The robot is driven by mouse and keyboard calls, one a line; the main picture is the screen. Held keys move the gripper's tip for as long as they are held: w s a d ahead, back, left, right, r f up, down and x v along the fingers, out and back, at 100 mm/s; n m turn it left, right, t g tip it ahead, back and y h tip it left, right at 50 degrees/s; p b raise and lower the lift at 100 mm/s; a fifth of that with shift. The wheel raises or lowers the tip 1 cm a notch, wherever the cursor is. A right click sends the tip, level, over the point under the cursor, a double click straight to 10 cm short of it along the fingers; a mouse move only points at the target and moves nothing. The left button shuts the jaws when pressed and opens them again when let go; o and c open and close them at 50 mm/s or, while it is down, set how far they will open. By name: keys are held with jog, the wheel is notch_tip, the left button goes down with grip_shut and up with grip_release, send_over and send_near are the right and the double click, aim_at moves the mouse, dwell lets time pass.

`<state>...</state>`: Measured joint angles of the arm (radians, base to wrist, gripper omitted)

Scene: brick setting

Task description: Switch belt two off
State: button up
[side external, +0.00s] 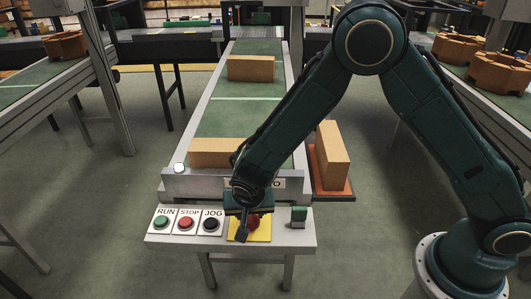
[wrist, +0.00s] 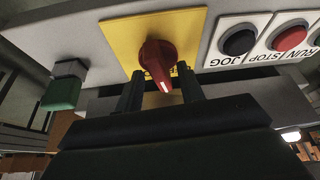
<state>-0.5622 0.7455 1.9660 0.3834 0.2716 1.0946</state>
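A red rotary knob (wrist: 157,62) with a white pointer mark sits on a yellow plate (wrist: 190,27) in the wrist view. Its mark points down the picture, slightly right, towards my gripper's body. My gripper (wrist: 160,92) is open, with one finger at each side of the knob's lower end; I cannot tell whether they touch it. In the side external view my gripper (side external: 241,228) is down at the control panel (side external: 225,248), partly covering the knob (side external: 253,221) and yellow plate (side external: 262,235). The sign (side external: 272,183) on the conveyor's front is mostly hidden by my arm.
Left of the knob are the green RUN (side external: 161,222), red STOP (side external: 186,223) and black JOG (side external: 210,224) buttons. A green-topped device (side external: 298,215) stands right. Bricks (side external: 250,68) lie on the belt (side external: 240,118); another brick (side external: 332,155) stands on an orange base right.

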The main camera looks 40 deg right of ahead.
jog(key=shift+f, duration=0.2)
grip_shut()
jog(key=shift+n, duration=0.4)
jog(key=n, duration=0.2)
jog(key=n+y, duration=0.1)
jog(key=n, duration=0.1)
jog(key=shift+d+r+t+y, duration=0.1)
jog(key=shift+d+t+y, duration=0.1)
jog(key=shift+t+y, duration=0.15)
jog(key=shift+n+y, duration=0.55)
jog(key=shift+n, duration=0.85)
